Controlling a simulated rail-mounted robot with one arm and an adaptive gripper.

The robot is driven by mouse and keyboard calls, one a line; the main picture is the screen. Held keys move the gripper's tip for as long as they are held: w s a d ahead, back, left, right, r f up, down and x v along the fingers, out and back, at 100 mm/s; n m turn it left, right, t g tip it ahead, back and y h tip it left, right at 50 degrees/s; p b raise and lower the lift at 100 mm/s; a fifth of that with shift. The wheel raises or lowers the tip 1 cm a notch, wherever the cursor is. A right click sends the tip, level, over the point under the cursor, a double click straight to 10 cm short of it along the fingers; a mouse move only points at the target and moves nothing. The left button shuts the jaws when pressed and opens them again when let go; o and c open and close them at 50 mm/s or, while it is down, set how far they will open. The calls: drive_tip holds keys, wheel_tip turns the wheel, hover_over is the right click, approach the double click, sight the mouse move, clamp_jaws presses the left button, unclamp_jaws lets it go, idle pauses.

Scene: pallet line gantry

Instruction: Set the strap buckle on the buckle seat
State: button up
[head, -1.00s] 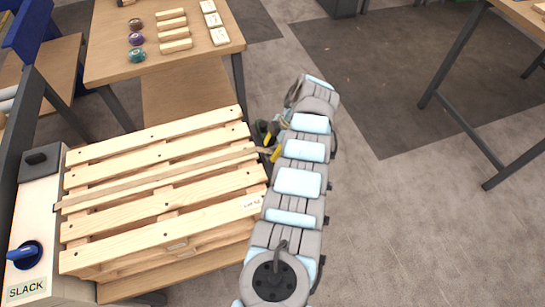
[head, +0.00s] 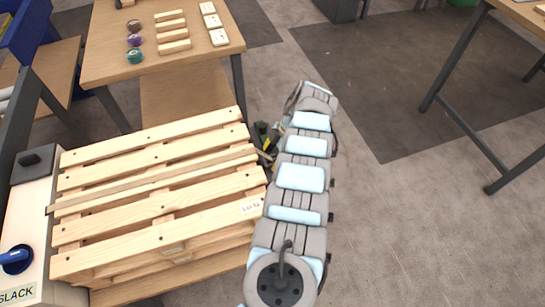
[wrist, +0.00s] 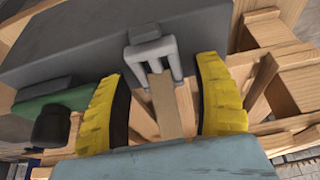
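A light grey metal buckle (wrist: 150,52) with two prongs shows in the wrist view, with a flat tan strap (wrist: 168,105) running down from it. My gripper (wrist: 163,70) has yellow fingers apart, one on each side of the strap, with gaps between. The buckle is at the fingertips, against a large dark grey block (wrist: 80,55); I cannot tell whether that block is the buckle seat. In the head view the strap (head: 150,180) lies across the wooden pallet (head: 165,238) to its right edge, where my arm largely hides my gripper and the buckle.
A green part with a black knob (wrist: 50,126) sits left of the fingers. A SLACK box (head: 25,240) with a blue knob stands left of the pallet. A wooden table (head: 115,65) with blocks and coloured rolls stands behind.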

drive_tip(key=shift+r, duration=0.15)
drive_tip(key=v, duration=1.1)
drive_tip(key=shift+r, duration=0.35)
drive_tip(key=shift+w+d, duration=0.1)
drive_tip(key=shift+d, duration=0.05)
